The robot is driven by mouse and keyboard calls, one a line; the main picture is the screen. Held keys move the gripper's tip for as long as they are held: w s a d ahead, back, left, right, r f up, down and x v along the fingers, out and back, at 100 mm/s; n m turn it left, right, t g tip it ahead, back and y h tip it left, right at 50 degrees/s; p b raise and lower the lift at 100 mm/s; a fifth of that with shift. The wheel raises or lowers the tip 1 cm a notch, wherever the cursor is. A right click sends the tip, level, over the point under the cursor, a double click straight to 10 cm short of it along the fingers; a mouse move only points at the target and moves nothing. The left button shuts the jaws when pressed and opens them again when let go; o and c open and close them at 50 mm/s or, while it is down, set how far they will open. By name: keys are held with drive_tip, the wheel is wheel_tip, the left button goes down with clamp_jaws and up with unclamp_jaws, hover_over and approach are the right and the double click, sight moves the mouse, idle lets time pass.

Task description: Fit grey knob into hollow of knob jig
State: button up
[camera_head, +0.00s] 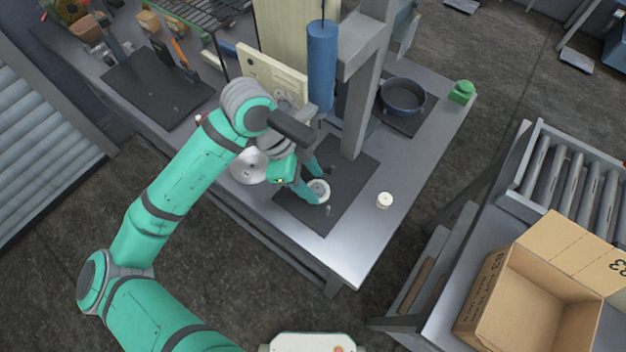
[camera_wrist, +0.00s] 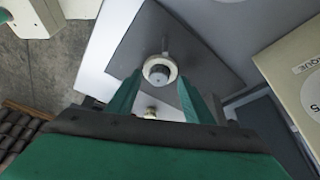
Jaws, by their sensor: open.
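The knob jig is a white ring (camera_head: 319,188) on a dark mat. The grey knob (camera_wrist: 158,75) shows as a round grey top inside the jig's ring in the wrist view; how deep it sits is not clear.
A small grey piece (camera_head: 328,209) stands beside the jig on the mat (camera_head: 345,190). A white cylinder (camera_head: 384,200) stands on bare table to the right. A grey post (camera_head: 358,120), blue hanging cylinder (camera_head: 322,65) and cream panel (camera_head: 262,72) rise behind. A silver disc (camera_head: 246,166) lies left.

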drive_tip(key=v, duration=1)
idle(0.3)
